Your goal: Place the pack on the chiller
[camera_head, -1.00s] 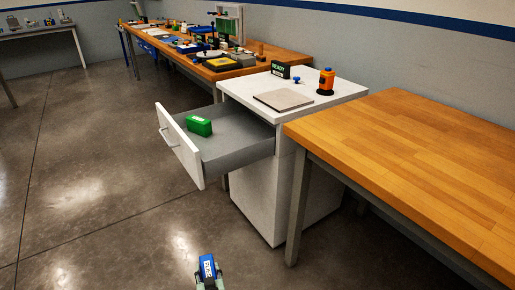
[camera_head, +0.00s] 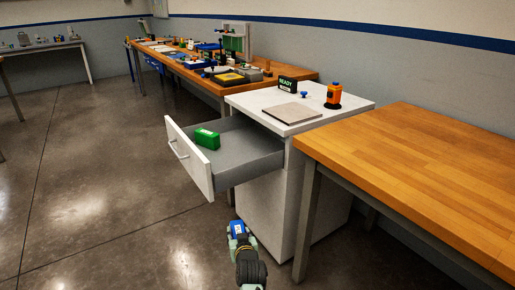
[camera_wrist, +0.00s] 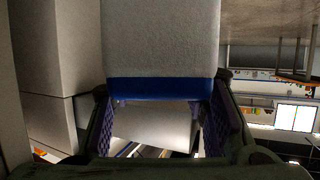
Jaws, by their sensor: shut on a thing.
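My gripper (camera_head: 240,241) is in front of the white cabinet, low and below the open drawer. It is shut on a blue pack (camera_head: 237,229) with a white label, held clear of the floor. In the wrist view the pack (camera_wrist: 160,90) sits between the fingers, with a pale face and a blue edge. A green pack (camera_head: 207,139) with a light label lies in the open drawer. A flat grey plate (camera_head: 291,114) lies on the cabinet top, with nothing on it; I cannot tell for sure whether it is the chiller.
The drawer (camera_head: 190,163) juts out to the left from the white cabinet (camera_head: 262,205). A READY sign (camera_head: 287,85), a blue knob (camera_head: 304,94) and an orange-black device (camera_head: 333,96) stand behind the plate. A bare wooden table (camera_head: 420,170) is at right; a cluttered bench (camera_head: 195,70) is behind.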

